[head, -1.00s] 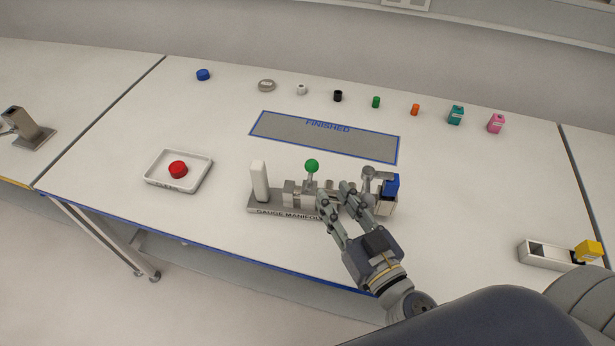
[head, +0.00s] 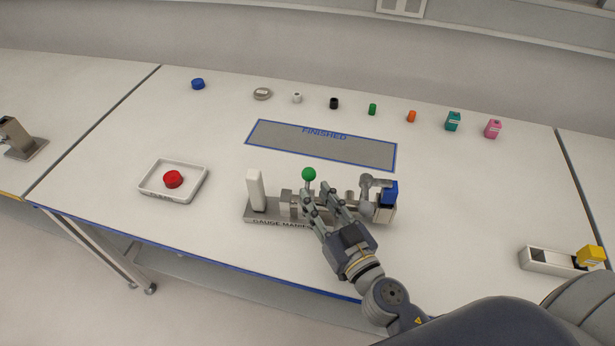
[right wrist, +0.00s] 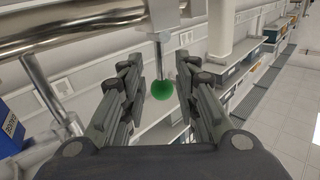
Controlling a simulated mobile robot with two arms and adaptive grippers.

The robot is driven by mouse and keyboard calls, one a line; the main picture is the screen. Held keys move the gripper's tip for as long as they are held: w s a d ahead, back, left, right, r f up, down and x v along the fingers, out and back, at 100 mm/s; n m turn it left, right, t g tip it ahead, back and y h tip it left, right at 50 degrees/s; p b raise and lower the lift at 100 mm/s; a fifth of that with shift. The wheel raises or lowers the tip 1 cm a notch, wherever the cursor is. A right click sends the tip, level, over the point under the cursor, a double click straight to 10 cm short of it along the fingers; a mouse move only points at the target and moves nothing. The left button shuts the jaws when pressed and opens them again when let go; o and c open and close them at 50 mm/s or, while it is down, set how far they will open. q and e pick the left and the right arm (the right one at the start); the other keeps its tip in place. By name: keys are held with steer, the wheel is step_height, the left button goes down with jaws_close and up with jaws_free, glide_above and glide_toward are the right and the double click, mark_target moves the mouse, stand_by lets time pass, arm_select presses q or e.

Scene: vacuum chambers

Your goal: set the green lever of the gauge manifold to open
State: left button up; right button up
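The gauge manifold (head: 262,217) stands near the front edge of the table, with a white upright block (head: 255,190) at its left end and a blue part (head: 390,190) at its right end. Its green lever knob (head: 309,174) stands up on a thin stem. My right gripper (head: 318,193) is in front of the manifold, just below and right of the knob. In the right wrist view the green knob (right wrist: 161,88) shows between the two spread fingers (right wrist: 158,92), with gaps on both sides. My left gripper is not in view.
A white tray (head: 151,192) with a red cap (head: 173,179) is at left. The grey FINISHED area (head: 290,142) lies behind the manifold. Several small caps and blocks line the back. A white holder with a yellow block (head: 590,256) is at right.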

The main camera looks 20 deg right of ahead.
mark_target(308, 186)
steer(key=shift+w+a+p, duration=0.2)
steer(key=shift+w+p, duration=0.25)
steer(key=shift+w, duration=0.85)
steer(key=shift+w+a+p, duration=0.2)
steer(key=shift+w+p, duration=0.2)
steer(key=shift+w, duration=0.85)
jaws_close()
